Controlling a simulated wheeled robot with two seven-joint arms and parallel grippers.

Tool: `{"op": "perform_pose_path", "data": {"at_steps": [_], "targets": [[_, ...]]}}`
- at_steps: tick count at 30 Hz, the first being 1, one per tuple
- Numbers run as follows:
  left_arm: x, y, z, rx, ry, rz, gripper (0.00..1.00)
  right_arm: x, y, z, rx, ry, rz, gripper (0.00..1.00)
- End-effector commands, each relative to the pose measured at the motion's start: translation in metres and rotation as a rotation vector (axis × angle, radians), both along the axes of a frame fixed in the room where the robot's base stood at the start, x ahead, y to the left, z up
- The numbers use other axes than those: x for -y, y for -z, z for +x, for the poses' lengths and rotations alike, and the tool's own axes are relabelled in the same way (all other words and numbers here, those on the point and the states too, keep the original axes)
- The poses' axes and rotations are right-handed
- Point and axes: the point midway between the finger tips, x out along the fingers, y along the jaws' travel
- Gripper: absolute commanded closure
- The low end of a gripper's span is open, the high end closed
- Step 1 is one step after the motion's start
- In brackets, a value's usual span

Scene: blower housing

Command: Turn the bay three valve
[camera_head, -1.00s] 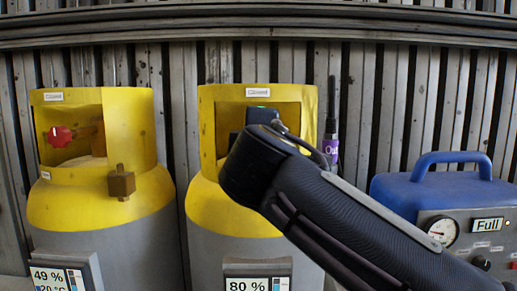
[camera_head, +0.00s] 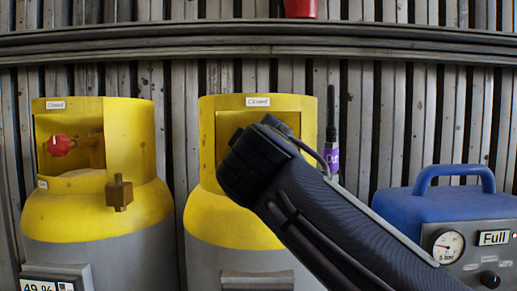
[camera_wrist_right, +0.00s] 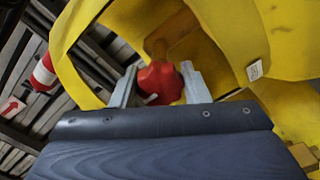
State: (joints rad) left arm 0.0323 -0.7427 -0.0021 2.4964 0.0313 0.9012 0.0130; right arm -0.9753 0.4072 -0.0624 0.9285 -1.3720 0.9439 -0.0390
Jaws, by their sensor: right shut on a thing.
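A red valve knob (camera_wrist_right: 160,84) shows in the right wrist view inside a yellow collar. My right gripper (camera_wrist_right: 158,88) has a finger on each side of it and is shut on it. In the head view my right arm reaches into the opening of the middle yellow-topped cylinder (camera_head: 230,212), labelled Closed. My wrist hides that knob and the fingertips there. A second yellow-topped cylinder (camera_head: 95,212) stands at the left, also labelled Closed, with its red knob (camera_head: 59,146) in plain view. My left gripper is not in view.
A blue-topped machine (camera_head: 440,200) with a gauge and a Full label stands at the right. A purple-labelled slim item (camera_head: 331,160) is beside the middle cylinder. A brass-coloured block (camera_head: 119,192) sticks out of the left cylinder. A slatted wall is behind.

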Motion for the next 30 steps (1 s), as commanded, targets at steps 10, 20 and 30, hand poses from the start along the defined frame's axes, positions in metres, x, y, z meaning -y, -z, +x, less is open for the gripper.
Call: {"op": "perform_pose_path", "data": {"at_steps": [10, 20, 30], "targets": [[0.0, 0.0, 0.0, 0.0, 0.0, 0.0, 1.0, -0.001, 0.003, 0.0, -0.007, 0.001, 0.003, 0.56], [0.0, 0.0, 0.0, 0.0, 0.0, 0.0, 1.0, 0.0, 0.001, 0.0, -0.003, 0.001, 0.002, 0.37], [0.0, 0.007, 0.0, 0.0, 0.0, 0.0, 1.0, 0.0, 0.001, -0.031, 0.0, -0.004, 0.004, 0.37]]}}
